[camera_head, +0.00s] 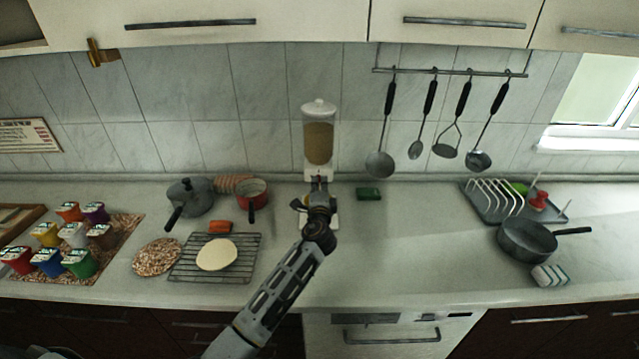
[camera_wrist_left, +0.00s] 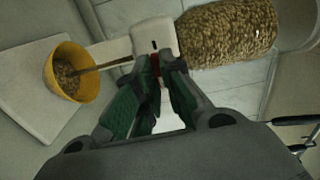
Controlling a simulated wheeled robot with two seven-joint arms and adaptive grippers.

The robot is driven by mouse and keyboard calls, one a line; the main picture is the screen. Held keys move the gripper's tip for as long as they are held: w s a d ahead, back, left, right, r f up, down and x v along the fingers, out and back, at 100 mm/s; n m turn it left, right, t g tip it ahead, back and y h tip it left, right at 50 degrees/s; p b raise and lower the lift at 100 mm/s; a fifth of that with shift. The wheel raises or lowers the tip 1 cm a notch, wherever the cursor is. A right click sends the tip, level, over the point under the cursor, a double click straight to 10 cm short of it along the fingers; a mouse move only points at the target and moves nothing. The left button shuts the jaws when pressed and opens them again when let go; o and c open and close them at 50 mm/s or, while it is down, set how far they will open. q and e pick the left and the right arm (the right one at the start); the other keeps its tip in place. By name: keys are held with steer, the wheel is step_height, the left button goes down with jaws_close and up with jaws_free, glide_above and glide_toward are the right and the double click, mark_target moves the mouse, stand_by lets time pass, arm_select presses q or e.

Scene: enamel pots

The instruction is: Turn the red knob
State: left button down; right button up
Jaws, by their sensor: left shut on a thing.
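A cereal dispenser with a clear hopper of brown grains (camera_head: 319,143) and a white lid stands against the tiled wall. It also shows in the left wrist view, where the grain-filled hopper (camera_wrist_left: 228,33) is at the upper right. My left gripper (camera_head: 319,190) is at the front of the dispenser, just below the hopper. In the left wrist view its green-padded fingers (camera_wrist_left: 160,68) are shut on the red knob, of which only a thin red strip shows between them. A yellow bowl (camera_wrist_left: 72,70) with some grains in it sits on the dispenser's white base (camera_wrist_left: 35,93).
Left of the dispenser are a red pot (camera_head: 254,191), a grey pot (camera_head: 190,196) and a wire rack (camera_head: 188,272). A green block (camera_head: 368,193) lies to its right. A pan (camera_head: 527,240) and dish rack (camera_head: 480,212) stand far right. The counter between is clear.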

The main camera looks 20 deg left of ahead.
arm_select(q)
steer(key=shift+d, duration=0.1)
steer(key=c, duration=1.5)
jaws_free()
steer(key=shift+c, duration=0.2)
steer(key=v, duration=1.2)
steer(key=shift+o, duration=0.4)
